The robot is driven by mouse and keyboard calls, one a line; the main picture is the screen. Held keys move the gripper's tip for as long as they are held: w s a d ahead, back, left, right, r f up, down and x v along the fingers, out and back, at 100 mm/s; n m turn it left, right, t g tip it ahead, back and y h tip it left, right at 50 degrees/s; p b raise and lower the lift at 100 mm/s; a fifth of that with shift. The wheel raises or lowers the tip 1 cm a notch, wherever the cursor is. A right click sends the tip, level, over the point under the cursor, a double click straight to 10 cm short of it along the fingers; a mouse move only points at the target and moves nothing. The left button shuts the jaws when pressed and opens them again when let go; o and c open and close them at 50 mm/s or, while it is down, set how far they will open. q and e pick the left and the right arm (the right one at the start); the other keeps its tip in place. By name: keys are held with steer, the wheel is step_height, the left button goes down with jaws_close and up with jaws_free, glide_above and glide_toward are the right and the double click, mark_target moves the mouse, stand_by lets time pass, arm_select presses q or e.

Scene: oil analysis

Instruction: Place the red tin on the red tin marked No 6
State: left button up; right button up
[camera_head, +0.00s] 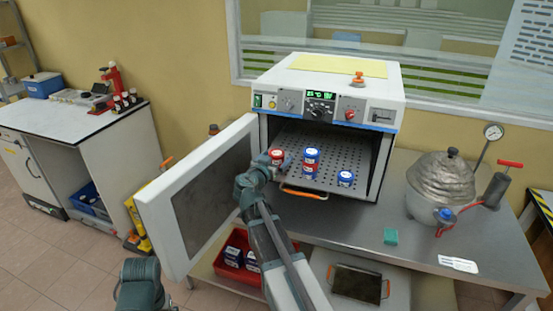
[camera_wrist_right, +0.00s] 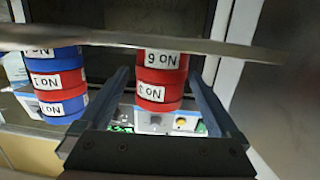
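Inside the open oven, a red tin (camera_head: 277,155) with a white lid stands at the left of the perforated shelf. The upside-down right wrist view shows two red tins stacked there. The tin nearest the shelf, marked No 6 (camera_wrist_right: 162,60), carries another red tin (camera_wrist_right: 160,88) on top. My right gripper (camera_head: 263,168) is at this stack. Its fingers are open, with gaps on both sides of the red tins. A stack of blue and red tins (camera_head: 311,157) stands just to the right. My left gripper is out of view.
A blue tin (camera_head: 345,178) stands farther right on the oven shelf (camera_head: 325,138). The open oven door (camera_head: 205,195) is left of my right arm. A metal vessel (camera_head: 440,180) stands on the bench. A red crate (camera_head: 232,270) with tins is below.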

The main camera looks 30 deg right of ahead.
steer(key=shift+r+p, duration=0.3)
steer(key=p+v, duration=0.1)
steer(key=v, duration=1.1)
steer(key=shift+f, duration=0.15)
steer(key=b+x, duration=0.1)
steer(key=x, duration=1)
steer(key=shift+w+d, duration=0.2)
steer(key=shift+d, duration=0.1)
steer(key=shift+w+d+f+b, duration=0.1)
steer(key=shift+d+f+b, duration=0.1)
steer(key=shift+b, duration=0.1)
steer(key=shift+r, duration=0.15)
